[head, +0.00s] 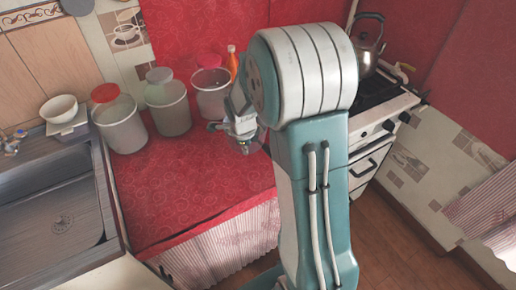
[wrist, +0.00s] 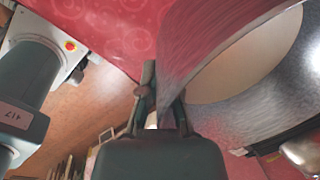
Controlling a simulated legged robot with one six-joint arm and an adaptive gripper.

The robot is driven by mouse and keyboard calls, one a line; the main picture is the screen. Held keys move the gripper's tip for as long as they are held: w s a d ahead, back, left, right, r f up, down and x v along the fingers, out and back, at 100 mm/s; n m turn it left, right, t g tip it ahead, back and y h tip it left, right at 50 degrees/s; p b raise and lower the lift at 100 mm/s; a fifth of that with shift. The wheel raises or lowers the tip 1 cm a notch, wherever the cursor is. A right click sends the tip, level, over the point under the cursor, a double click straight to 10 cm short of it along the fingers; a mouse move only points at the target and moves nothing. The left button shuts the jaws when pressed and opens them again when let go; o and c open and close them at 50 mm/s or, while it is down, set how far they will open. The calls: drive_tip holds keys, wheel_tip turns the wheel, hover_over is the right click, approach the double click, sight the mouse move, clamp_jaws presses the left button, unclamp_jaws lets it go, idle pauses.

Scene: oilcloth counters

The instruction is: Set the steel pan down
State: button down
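The steel pan (wrist: 225,95) fills the right side of the wrist view, with its brushed grey wall and pale inside close to the camera. My gripper (wrist: 162,100) has a finger on each side of the pan's near wall and appears shut on it. In the head view my gripper (head: 243,132) is over the right part of the red oilcloth counter (head: 195,180). My own arm stands in front there and hides the pan. Whether the pan's bottom touches the counter cannot be told.
A sink (head: 50,215) is at left. A stove (head: 385,120) with a kettle (head: 368,42) is at right. The counter's front middle is clear.

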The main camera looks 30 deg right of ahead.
sight(240, 151)
drive_tip(key=w+f, duration=0.1)
drive_tip(key=f, duration=0.1)
drive_tip(key=w+f, duration=0.1)
drive_tip(key=shift+w+a+f, duration=0.3)
drive_tip(key=shift+a+f, duration=0.1)
drive_tip(key=shift+w+a+f, duration=0.45)
drive_tip(key=shift+f, duration=0.1)
wheel_tip(240, 151, down, 3)
drive_tip(key=shift+w+f, duration=0.1)
drive_tip(key=shift+f, duration=0.1)
drive_tip(key=c, duration=0.8)
unclamp_jaws()
drive_tip(key=shift+a+f, duration=0.1)
